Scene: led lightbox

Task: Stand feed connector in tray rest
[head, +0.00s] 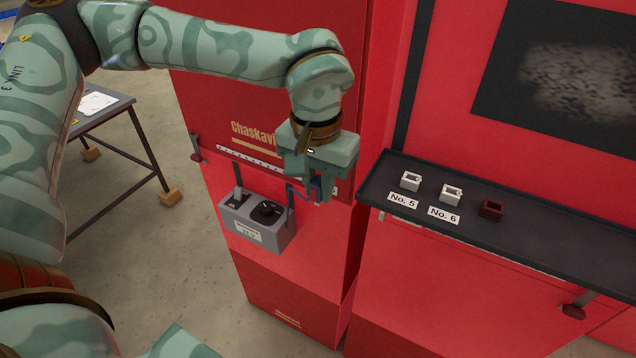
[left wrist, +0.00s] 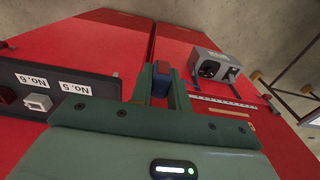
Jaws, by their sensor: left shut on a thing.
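My left gripper (head: 310,190) is shut on a small blue connector (head: 316,189), in the air before the red cabinet, left of the dark tray (head: 560,247). In the left wrist view the blue connector (left wrist: 161,82) sits between the two green fingers; its lower part is hidden. The tray carries a white rest (head: 411,181) by the label No. 5, a white rest (head: 451,194) by the label No. 6, and a dark red rest (head: 491,209) to their right. The tray also shows in the left wrist view (left wrist: 75,72). My right gripper is not in view.
A grey box (head: 250,228) with black fittings hangs on the red cabinet (head: 290,290), below and left of my left gripper. A dark panel (head: 560,80) is on the red wall behind the tray. A table (head: 105,100) stands at left. The tray's right part is clear.

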